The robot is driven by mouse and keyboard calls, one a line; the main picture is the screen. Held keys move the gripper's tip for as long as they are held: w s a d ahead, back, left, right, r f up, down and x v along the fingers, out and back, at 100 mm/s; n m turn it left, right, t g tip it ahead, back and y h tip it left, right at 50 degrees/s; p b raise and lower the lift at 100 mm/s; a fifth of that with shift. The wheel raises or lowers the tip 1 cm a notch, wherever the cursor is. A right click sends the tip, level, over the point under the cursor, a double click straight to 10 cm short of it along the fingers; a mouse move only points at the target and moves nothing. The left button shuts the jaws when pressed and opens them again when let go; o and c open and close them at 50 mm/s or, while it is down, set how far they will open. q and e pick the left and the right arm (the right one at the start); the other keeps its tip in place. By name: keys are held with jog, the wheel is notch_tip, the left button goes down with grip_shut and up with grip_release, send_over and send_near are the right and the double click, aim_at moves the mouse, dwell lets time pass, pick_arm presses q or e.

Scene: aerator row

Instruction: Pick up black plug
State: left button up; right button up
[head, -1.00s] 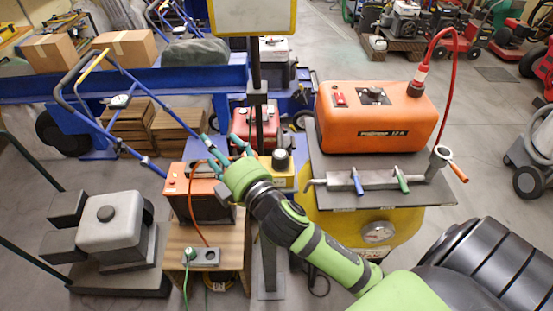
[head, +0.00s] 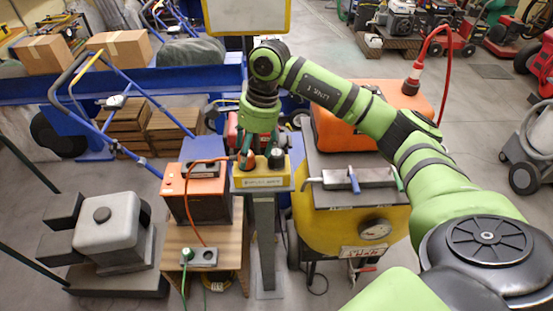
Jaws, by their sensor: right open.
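A short black cylinder, which looks like the black plug (head: 278,157), stands upright on the right part of a small yellow box (head: 263,183) on a grey post. My right gripper (head: 254,157) points down over the box, just left of and behind the black plug, with its teal fingers apart. It holds nothing that I can see. The fingertips are partly hidden, and I cannot tell whether one touches the plug or the box. My left gripper is not in view.
An orange battery box (head: 198,193) on a wooden stand (head: 217,240) is close on the left, with an orange cable rising toward the yellow box. An orange machine (head: 405,108) and its grey tray (head: 330,195) are on the right, under my arm. A white sign board (head: 247,16) stands above.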

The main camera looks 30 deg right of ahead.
aim_at(276, 153)
jog(key=d+h, duration=0.1)
jog(key=d, duration=0.1)
jog(key=d+r, duration=0.1)
jog(key=d, duration=0.1)
jog(key=d+h, duration=0.1)
jog(key=d, duration=0.1)
jog(key=shift+s+d+r+g+h, duration=0.3)
jog(key=shift+s+d, duration=0.05)
jog(key=shift+s, duration=0.05)
jog(key=f+p, duration=0.1)
jog(key=f, duration=0.1)
jog(key=f+p, duration=0.1)
jog(key=f, duration=0.1)
jog(key=f+p, duration=0.2)
jog(key=shift+s+a, duration=0.25)
jog(key=shift+w+f, duration=0.1)
jog(key=shift+f, duration=0.35)
jog(key=c, duration=1.3)
